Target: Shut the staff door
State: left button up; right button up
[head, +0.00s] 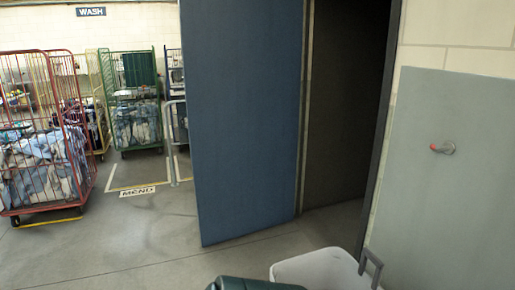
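The blue door leaf (245,120), which I take to be the staff door, stands open in the middle of the head view. Its left edge is nearer to me and its right edge meets the doorway. I see no handle on the face in view, and its top is cut off. The dark doorway (345,110) shows just right of the leaf, with bare floor at its foot. Neither of my grippers is in view, and nothing is seen touching the door.
A pale bin-like shape with a grey handle (325,270) sits low before the doorway, beside a dark green shape (250,284). A grey wall panel (450,210) bears a red-tipped peg (442,148). Laundry cages (137,100) stand left; floor (130,250) before the door is clear.

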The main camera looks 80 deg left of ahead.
aim_at(242, 60)
jog(key=k+j, duration=0.6)
jog(key=j, duration=0.15)
jog(key=k+j, duration=0.75)
jog(key=j, duration=0.6)
jog(key=k+j, duration=0.15)
jog(key=j, duration=0.65)
jog(key=k+j, duration=0.15)
jog(key=j, duration=0.6)
jog(key=k+j, duration=0.1)
jog(key=j, duration=0.65)
jog(key=k+j, duration=0.15)
jog(key=j, duration=0.65)
jog(key=k+j, duration=0.15)
jog(key=j, duration=0.6)
jog(key=k+j, duration=0.15)
jog(key=j, duration=0.6)
jog(key=k+j, duration=0.15)
jog(key=j, duration=1.9)
jog(key=i+j, duration=0.1)
jog(key=j, duration=1.2)
